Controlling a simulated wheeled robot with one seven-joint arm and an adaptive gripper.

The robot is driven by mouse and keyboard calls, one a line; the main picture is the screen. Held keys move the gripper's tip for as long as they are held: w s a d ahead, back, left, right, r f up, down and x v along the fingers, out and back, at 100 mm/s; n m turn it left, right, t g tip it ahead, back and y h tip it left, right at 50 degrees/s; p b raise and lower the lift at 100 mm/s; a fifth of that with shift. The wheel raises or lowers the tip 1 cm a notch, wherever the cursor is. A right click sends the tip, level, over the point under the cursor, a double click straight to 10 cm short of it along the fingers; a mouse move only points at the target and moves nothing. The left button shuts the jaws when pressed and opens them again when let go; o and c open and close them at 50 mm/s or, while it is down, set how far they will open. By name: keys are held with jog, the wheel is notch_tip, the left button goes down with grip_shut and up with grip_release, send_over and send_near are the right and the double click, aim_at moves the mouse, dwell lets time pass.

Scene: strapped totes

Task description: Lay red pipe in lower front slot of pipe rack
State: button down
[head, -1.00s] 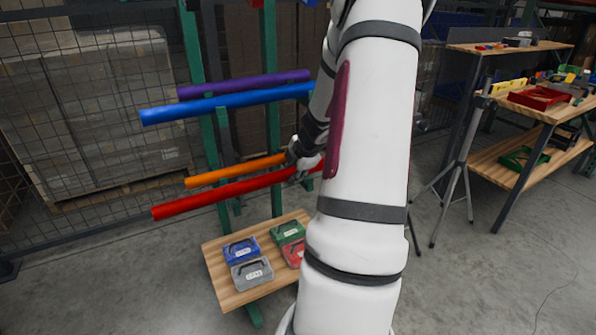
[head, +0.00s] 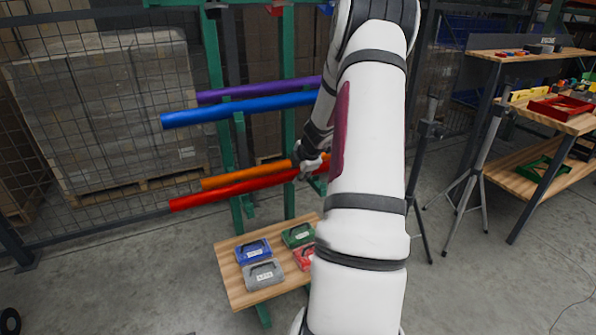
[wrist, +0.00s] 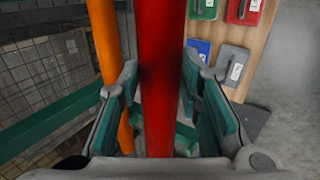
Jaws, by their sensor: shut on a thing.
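The red pipe (head: 230,191) is long and nearly level, below and in front of the orange pipe (head: 245,177) in the head view. My gripper (head: 308,165) is at its right part, partly hidden by my arm. In the wrist view the red pipe (wrist: 158,110) runs between the two jaws of my gripper (wrist: 160,78), which is shut on it. The orange pipe (wrist: 104,45) lies just left of it there. The green pipe rack (head: 288,130) has uprights behind the pipes. My arm hides its right side, and I cannot make out the lower front slot.
A blue pipe (head: 235,109) and a purple pipe (head: 260,89) lie higher on the rack. A wooden shelf (head: 236,291) below carries blue, grey, green and red cases. A tripod stand (head: 470,185) and a workbench (head: 560,118) stand right. Mesh fencing (head: 60,170) is left.

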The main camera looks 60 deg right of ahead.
jog(key=shift+f+b, duration=2.1)
jog(key=shift+f, duration=0.2)
jog(key=c, duration=1.1)
grip_release()
jog(key=shift+o, duration=0.2)
jog(key=shift+f, duration=0.1)
jog(key=shift+s, duration=0.1)
jog(key=v, duration=1.2)
